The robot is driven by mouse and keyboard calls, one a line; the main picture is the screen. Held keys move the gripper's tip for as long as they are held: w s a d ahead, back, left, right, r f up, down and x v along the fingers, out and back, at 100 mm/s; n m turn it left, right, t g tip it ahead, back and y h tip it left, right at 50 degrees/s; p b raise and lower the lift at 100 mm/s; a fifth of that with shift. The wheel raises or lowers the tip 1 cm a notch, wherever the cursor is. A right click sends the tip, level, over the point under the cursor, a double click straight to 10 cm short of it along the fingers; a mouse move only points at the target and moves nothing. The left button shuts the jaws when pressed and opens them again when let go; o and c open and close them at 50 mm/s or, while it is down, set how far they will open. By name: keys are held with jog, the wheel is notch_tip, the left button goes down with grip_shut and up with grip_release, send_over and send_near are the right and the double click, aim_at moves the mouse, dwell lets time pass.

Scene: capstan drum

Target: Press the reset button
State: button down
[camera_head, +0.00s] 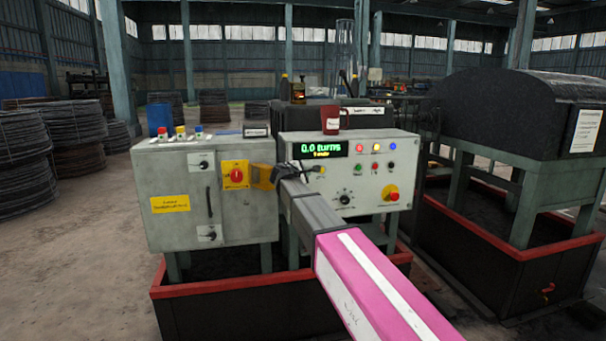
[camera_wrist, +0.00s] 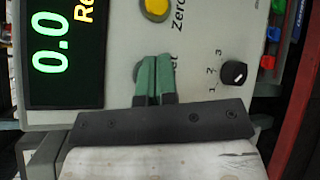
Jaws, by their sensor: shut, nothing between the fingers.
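In the wrist view a round button (camera_wrist: 137,72) on the grey control panel is mostly hidden behind my gripper's fingers, with only a dark edge showing. The label beside it ends in "et" and its start is covered. My gripper (camera_wrist: 153,60) is shut and empty, its two green fingertips together in front of this button. I cannot tell whether they touch it. In the head view my gripper (camera_head: 318,170) is in front of the panel (camera_head: 300,208), just below the display.
The display (camera_head: 319,149) reads 0.0 turns, with a smaller line below. A yellow button (camera_wrist: 155,8) labelled "Zero" and a black knob (camera_wrist: 233,73) marked 1, 2, 3 are nearby. A red emergency stop (camera_head: 393,194) sits lower right. A red mug (camera_head: 330,120) stands on top.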

jog(key=shift+s, duration=0.1)
jog(key=s, duration=0.2)
jog(key=s+d, duration=0.1)
jog(key=s, duration=0.1)
jog(key=shift+s+d, duration=0.15)
jog(key=shift+s, duration=0.15)
dwell(0.4)
dwell(0.4)
jog(key=s+d+f+m+g+y, duration=0.1)
jog(key=s+d+f+m+g, duration=0.3)
jog(key=s+d+f, duration=0.5)
jog(key=s+d+f+m+g+y, duration=0.1)
jog(key=s+d+f+m+g, duration=0.2)
jog(key=d+f, duration=0.7)
jog(key=s+d+f+m+g+y, duration=0.2)
jog(key=s+f+m, duration=0.4)
jog(key=s+f, duration=0.3)
jog(key=s+d+f+m+g+y, duration=0.2)
jog(key=s+f+m+g+y, duration=0.1)
jog(key=s+f, duration=0.6)
jog(key=s+m+g, duration=0.1)
jog(key=s+m, duration=0.1)
jog(key=shift+f+m+g, duration=0.3)
jog(key=shift+f+m, duration=0.1)
